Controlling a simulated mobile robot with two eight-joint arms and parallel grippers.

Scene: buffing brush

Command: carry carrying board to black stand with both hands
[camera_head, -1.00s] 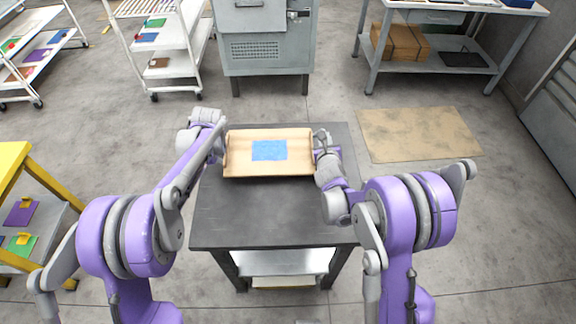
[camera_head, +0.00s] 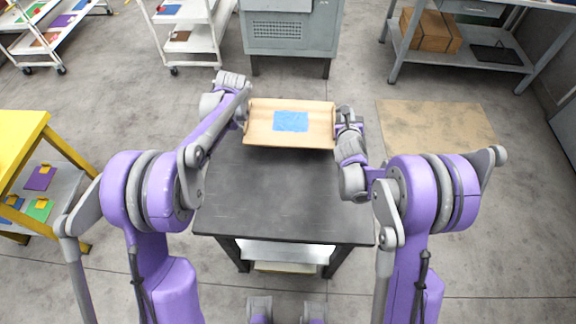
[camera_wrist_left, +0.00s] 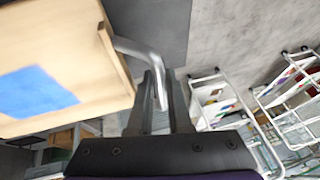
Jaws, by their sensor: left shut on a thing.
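The carrying board (camera_head: 263,133) is a shallow light-wood tray with a blue patch (camera_head: 290,121) on it. It looks about level, over the far part of the black-topped stand (camera_head: 285,195); whether it touches the top I cannot tell. My left gripper (camera_head: 243,119) is at the board's left end, shut on its bent metal handle (camera_wrist_left: 138,48), as the left wrist view shows; the board (camera_wrist_left: 75,30) fills that view's left side. My right gripper (camera_head: 339,121) is at the board's right end; its fingers are too small and hidden to judge.
A yellow-framed rack (camera_head: 22,150) stands at the left. White shelf carts (camera_head: 190,38) and a grey cabinet (camera_head: 290,35) stand beyond the stand. A grey workbench (camera_head: 490,60) with cardboard boxes is at the back right. A tan floor mat (camera_head: 435,125) lies right of the stand.

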